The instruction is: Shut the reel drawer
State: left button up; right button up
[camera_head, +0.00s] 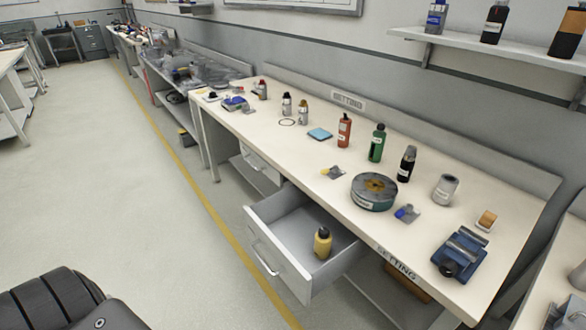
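A light grey drawer (285,262) under the long workbench stands pulled well out toward the aisle. Its bar handle (261,253) is on the front panel. A yellow bottle (322,243) with a dark cap stands upright inside it. No reel shows in the drawer. A round reel-like object (373,192) with a grey-green side and a brownish middle sits on the benchtop above. I cannot read a label naming the drawer. Neither of my grippers is in view.
The benchtop (270,145) holds several bottles, a blue vise (460,254) and small parts. Another drawer or bin (260,170) shows farther along under the bench. The floor left of the yellow line (190,181) is clear. A dark ribbed part of mine fills the lower left.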

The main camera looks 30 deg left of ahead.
aim_at(283, 225)
jog(key=u, duration=1.2)
jog(key=k, duration=0.55)
jog(key=z, duration=0.45)
jog(key=i, duration=1.15)
jog(key=u, duration=0.5)
